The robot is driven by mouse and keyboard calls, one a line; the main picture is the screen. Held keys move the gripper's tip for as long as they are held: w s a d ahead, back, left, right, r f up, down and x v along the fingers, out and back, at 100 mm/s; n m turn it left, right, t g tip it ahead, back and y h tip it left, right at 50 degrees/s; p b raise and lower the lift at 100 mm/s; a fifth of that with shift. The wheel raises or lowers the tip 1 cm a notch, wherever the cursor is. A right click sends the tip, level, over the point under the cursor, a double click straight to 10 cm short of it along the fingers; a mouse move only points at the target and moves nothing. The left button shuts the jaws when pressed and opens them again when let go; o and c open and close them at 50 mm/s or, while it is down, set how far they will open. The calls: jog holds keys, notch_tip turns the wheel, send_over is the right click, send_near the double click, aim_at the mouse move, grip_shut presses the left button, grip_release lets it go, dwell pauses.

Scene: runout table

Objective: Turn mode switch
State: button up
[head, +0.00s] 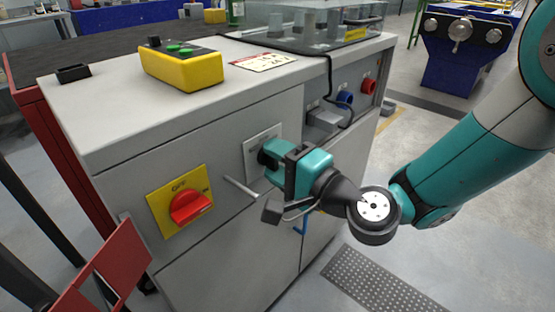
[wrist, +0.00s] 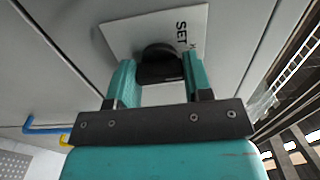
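The mode switch is a black knob (wrist: 160,66) on a white plate marked "SET" in the wrist view. The plate (head: 260,140) also shows on the grey cabinet front in the head view, partly hidden by my gripper (head: 274,161). My gripper faces the plate. In the wrist view its two teal fingers (wrist: 160,78) stand on either side of the knob, which fills the gap between them. The fingers look shut on the knob. The knob's pointer and most other marks on the plate are hidden or too small to read.
A red rotary switch (head: 190,207) on a yellow plate sits left on the front. A grey bar handle (head: 241,187) is just left of my gripper. A yellow button box (head: 181,68) stands on top. A black cable (head: 329,75) and blue and red connectors are at right.

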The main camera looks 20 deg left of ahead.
jog(key=shift+f+n+b, duration=0.1)
jog(key=shift+n+b, duration=0.2)
jog(key=shift+b, duration=0.15)
jog(key=n+b, duration=0.2)
jog(key=n, duration=0.1)
jog(key=shift+f+b, duration=0.1)
jog(key=shift+b, duration=0.3)
jog(key=n+b, duration=0.4)
jog(key=shift+n, duration=0.7)
jog(key=o, duration=0.9)
jog(key=shift+r, duration=0.2)
